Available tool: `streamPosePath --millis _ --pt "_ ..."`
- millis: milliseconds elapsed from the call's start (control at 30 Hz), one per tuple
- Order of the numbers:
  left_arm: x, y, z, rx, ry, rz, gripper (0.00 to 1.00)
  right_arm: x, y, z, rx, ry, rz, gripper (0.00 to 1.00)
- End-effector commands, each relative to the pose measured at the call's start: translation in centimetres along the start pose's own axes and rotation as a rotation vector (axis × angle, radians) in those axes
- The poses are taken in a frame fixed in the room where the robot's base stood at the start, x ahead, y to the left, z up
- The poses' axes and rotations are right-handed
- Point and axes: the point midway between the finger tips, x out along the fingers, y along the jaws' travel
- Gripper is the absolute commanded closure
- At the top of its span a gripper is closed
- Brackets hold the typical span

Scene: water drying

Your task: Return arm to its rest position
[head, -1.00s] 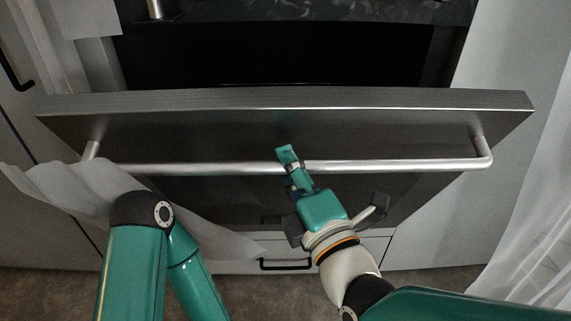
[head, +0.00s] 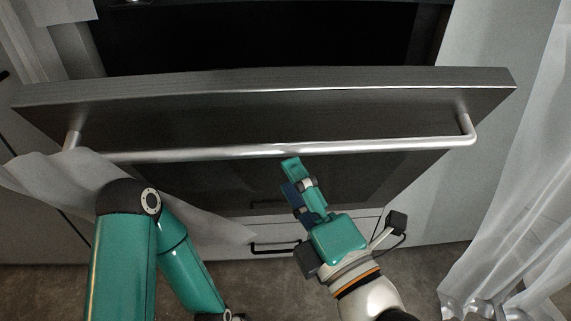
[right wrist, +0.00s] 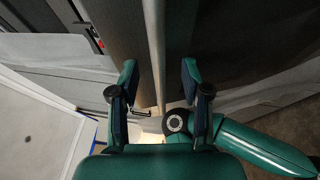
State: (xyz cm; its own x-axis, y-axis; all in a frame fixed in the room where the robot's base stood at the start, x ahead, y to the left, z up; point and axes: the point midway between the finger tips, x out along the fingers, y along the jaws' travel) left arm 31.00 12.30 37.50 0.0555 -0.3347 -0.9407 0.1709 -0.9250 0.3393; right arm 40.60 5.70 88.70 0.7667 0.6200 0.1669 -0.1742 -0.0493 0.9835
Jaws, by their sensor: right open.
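My right gripper (head: 291,177) is open and empty, just below the oven door's handle bar in the head view. In the right wrist view its two fingers (right wrist: 159,76) stand apart, with the silver handle bar (right wrist: 157,40) seen running between them; the bar also shows in the head view (head: 230,151). In the head view a gap shows between the fingertips and the bar. My right arm reaches in from the lower right. My left arm (head: 125,245) is bent at the lower left, and its gripper is out of view.
The dark oven door (head: 290,115) is tilted partly open in front of the dark oven cavity (head: 250,35). Below it is a cabinet front with a black handle (head: 273,247). White curtain (head: 505,240) hangs at right; white cloth (head: 50,175) lies near my left arm.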

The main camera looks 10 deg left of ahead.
Motion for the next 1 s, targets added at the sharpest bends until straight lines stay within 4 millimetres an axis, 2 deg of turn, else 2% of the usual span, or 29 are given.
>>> streamPosePath --millis 533,667,767,867,1000 --pt "0.1 0.0 0.0 0.000 0.000 0.000 0.60 -0.5 0.0 0.0 0.000 0.000 0.000 0.53" --pt "0.0 0.0 0.0 0.000 0.000 0.000 0.60 -0.3 -0.8 0.5 0.015 -0.011 -0.025 0.53" --pt "-0.1 0.0 0.0 0.000 0.000 0.000 0.60 -0.1 -2.8 1.7 0.057 -0.036 -0.089 0.53" --pt "-0.3 0.1 0.0 0.000 0.000 0.000 0.60 -0.1 -6.2 3.8 0.137 -0.085 -0.198 0.53" --pt "-0.6 0.2 0.0 0.000 0.000 0.000 0.60 -1.4 -12.9 7.5 0.311 -0.199 -0.399 0.53"
